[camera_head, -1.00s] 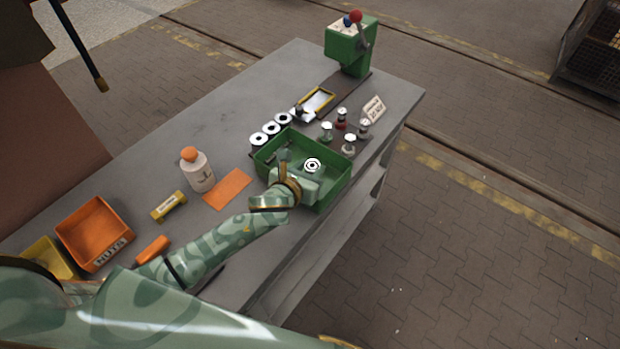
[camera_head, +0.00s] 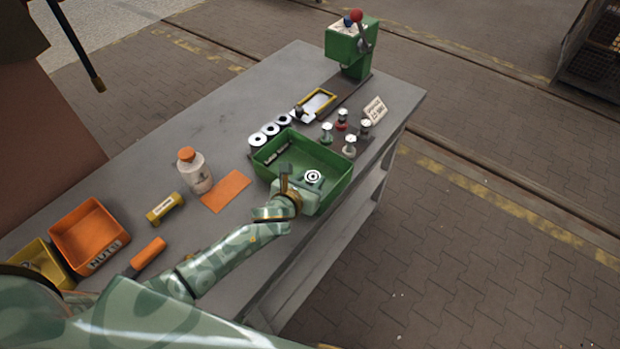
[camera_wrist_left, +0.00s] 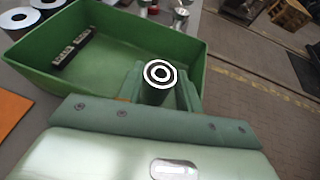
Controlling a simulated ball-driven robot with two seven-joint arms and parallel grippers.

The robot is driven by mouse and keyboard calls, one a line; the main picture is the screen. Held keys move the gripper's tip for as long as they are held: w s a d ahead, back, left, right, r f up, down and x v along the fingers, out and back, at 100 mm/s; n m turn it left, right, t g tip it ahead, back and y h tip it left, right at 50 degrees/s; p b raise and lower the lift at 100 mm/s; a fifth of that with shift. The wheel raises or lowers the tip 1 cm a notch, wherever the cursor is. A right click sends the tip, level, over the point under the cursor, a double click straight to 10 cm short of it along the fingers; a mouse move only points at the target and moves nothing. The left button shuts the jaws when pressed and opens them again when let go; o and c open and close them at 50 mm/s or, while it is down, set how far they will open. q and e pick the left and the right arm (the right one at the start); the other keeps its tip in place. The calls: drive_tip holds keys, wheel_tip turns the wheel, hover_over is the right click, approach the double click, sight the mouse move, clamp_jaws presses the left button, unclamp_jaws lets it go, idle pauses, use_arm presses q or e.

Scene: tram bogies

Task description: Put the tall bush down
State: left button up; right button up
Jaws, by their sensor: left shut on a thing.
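The tall bush (camera_head: 313,177) is an upright cylinder with a white and dark ringed top. My left gripper (camera_head: 302,182) is shut on it near the front wall of the green tray (camera_head: 331,187). In the left wrist view the bush (camera_wrist_left: 160,76) stands between the two green fingers of the gripper (camera_wrist_left: 160,88), with the green tray (camera_wrist_left: 30,58) behind and to the left. The lower end of the bush is hidden, so I cannot tell whether it touches anything. My right gripper is not in view.
A white bottle (camera_head: 196,173) and orange sheet (camera_head: 227,190) are left.

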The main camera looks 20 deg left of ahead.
use_arm(q)
drive_tip(key=o, duration=1.2)
drive_tip(key=shift+r, duration=0.2)
drive_tip(key=shift+r+p, duration=0.5)
drive_tip(key=shift+p, duration=0.05)
drive_tip(key=p+v, duration=0.2)
drive_tip(key=v, duration=1)
drive_tip(key=shift+f, duration=0.15)
